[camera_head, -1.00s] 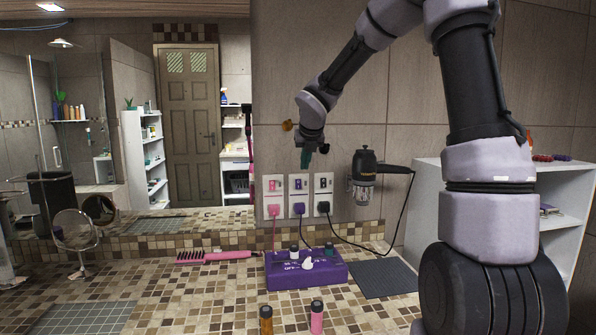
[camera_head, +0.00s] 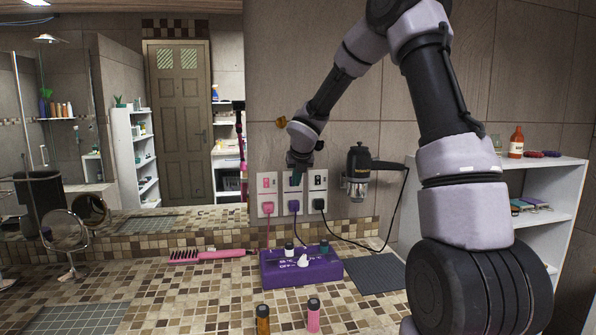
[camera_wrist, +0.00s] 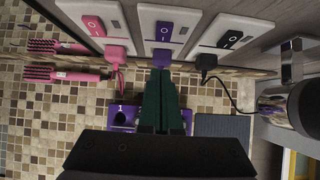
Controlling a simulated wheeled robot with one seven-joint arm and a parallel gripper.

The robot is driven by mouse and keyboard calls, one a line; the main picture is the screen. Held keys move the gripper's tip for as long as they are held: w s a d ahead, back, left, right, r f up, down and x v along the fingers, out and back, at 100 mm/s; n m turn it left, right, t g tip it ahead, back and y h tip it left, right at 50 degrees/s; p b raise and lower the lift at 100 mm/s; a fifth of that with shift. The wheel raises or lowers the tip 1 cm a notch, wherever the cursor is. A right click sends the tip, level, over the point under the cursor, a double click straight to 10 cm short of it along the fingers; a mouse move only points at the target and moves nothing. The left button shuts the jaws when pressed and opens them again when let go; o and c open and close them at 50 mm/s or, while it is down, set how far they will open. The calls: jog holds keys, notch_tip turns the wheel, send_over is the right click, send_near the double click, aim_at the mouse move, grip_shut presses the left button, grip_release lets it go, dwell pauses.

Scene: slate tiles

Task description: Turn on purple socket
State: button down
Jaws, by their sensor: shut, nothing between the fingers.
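The purple socket (camera_head: 286,181) is the middle one of three on the wall, between a pink socket (camera_head: 267,183) and a black socket (camera_head: 318,181). A purple plug (camera_head: 293,206) sits in its lower part. The wrist view shows the purple rocker switch (camera_wrist: 163,32) clearly, with its marks. My gripper (camera_head: 292,180) is in front of the purple socket and hides part of its switch in the head view. Its dark green fingers (camera_wrist: 160,72) are shut and empty. In the wrist view the tips lie just below the purple switch; I cannot tell whether they touch anything.
A black hair dryer (camera_head: 359,165) hangs in a wall holder to the right, with its cord running down. A purple box (camera_head: 300,273) with small bottles stands on the tiled counter below. A pink brush (camera_head: 212,254) lies to the left. A white shelf (camera_head: 545,180) stands right.

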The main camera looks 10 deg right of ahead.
jog(key=shift+w+f, duration=0.2)
jog(key=shift+w, duration=0.55)
jog(key=shift+w+f, duration=0.2)
jog(key=shift+w, duration=0.5)
jog(key=shift+w+f, duration=0.2)
jog(key=shift+w, duration=0.55)
jog(key=shift+w+f, duration=0.25)
jog(key=shift+r, duration=0.1)
jog(key=shift+r, duration=0.85)
jog(key=shift+s, duration=0.1)
